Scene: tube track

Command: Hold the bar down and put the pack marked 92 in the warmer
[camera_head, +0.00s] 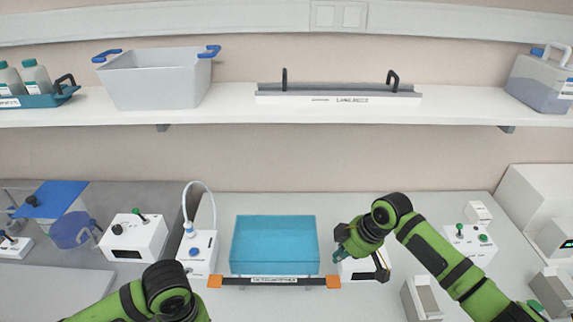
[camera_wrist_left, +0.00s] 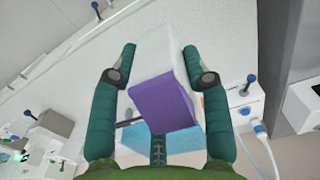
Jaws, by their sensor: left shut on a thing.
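In the left wrist view, my left gripper (camera_wrist_left: 160,75) is shut on a white pack with a purple end (camera_wrist_left: 162,103). No number is readable on it. In the head view my left arm shows at the bottom left, its jaws and the pack out of sight. The blue open basin (camera_head: 275,264), which looks like the warmer, stands at the middle of the bench. A dark bar with orange ends and a white label (camera_head: 250,282) runs along its front.
A white dispenser with a curved hose (camera_head: 200,243) stands close left of the basin. A white switch box (camera_head: 135,238) is further left. Other white boxes (camera_head: 470,240) stand at right near my right arm. A shelf (camera_head: 230,116) with bins runs above.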

